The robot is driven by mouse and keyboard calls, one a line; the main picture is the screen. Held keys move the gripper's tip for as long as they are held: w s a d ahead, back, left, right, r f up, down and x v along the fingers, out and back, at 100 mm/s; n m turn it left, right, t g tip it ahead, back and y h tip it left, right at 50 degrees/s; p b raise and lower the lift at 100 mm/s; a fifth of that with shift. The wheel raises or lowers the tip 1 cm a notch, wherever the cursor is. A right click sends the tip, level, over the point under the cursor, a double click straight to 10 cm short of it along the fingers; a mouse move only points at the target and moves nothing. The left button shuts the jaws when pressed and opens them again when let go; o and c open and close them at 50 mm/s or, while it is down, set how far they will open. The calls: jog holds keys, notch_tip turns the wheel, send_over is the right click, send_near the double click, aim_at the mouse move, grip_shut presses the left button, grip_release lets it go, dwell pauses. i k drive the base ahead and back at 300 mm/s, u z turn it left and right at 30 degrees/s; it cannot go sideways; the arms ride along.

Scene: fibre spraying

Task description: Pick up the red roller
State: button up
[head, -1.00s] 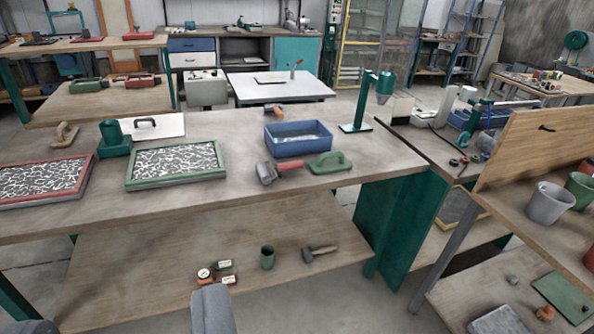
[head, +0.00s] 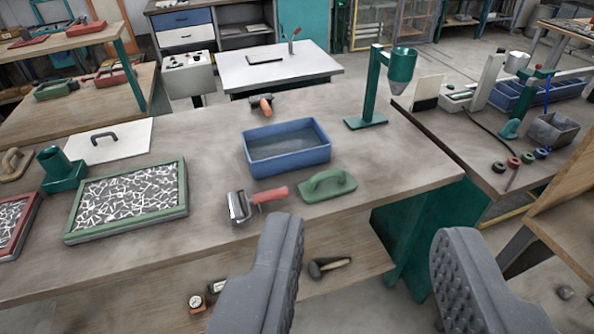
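The red roller (head: 258,201) lies on the wooden workbench (head: 210,250) near its front edge, in the middle of the head view. It has a grey metal drum on the left and a red handle pointing right. My gripper (head: 350,275) is in the lower part of the view, its two dark grey padded fingers wide apart with nothing between them. The left finger is just below and right of the roller in the picture. The roller is not touched by the fingers, as far as I can see.
A green float (head: 327,186) lies close right of the roller, and a blue tub (head: 287,150) stands behind it. A green-framed panel (head: 130,203) lies to the left. A green stand with a funnel (head: 368,122) is at the back right. A hammer (head: 327,267) is on the lower shelf.

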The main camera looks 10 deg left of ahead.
aim_at(277, 193)
jog(key=u, duration=0.4)
jog(key=i, duration=1.25)
jog(key=u, duration=0.9)
